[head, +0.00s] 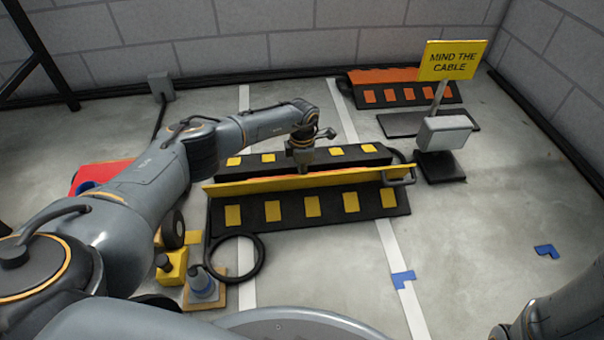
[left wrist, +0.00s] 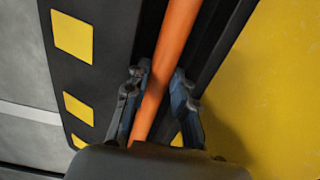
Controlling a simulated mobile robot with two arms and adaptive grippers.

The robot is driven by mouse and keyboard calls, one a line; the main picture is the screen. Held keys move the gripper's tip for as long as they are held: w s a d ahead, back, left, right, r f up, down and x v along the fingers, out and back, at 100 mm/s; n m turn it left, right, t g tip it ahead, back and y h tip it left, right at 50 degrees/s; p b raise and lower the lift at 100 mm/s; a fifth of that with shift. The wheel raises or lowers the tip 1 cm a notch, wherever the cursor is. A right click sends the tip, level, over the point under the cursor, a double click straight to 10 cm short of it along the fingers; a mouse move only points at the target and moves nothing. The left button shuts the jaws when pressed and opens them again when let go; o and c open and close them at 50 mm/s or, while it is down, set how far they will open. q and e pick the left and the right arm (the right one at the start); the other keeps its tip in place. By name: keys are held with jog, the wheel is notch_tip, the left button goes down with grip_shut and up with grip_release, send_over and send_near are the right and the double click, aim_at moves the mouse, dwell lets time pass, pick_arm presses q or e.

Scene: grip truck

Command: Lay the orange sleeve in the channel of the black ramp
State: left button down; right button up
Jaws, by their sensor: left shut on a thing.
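The black ramp (head: 262,211) with yellow patches lies on the floor in the middle of the head view, its yellow lid (head: 235,188) standing open along it. My left gripper (head: 302,166) points down over the channel behind the lid. In the left wrist view, my left gripper (left wrist: 158,95) is shut on the orange sleeve (left wrist: 174,40). The sleeve runs roughly along the dark channel, between the patched ramp side (left wrist: 105,15) and the yellow lid (left wrist: 275,75). I cannot tell whether it touches the channel floor. My right gripper is out of view.
A yellow sign (head: 452,60) stands at the back right, near another ramp with an orange lid (head: 385,76). A black cable ring (head: 262,262), a yellow block (head: 172,268) and a grey-blue cone (head: 202,284) are at the front left. The floor at right is mostly clear.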

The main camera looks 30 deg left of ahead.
pick_arm(q)
jog(key=shift+f, duration=0.2)
jog(key=shift+f, duration=0.25)
jog(key=c, duration=1)
grip_release()
jog(key=shift+r, duration=0.3)
notch_tip(320, 180, up, 12)
jog(key=shift+s+f, duration=0.1)
jog(key=shift+f, duration=0.15)
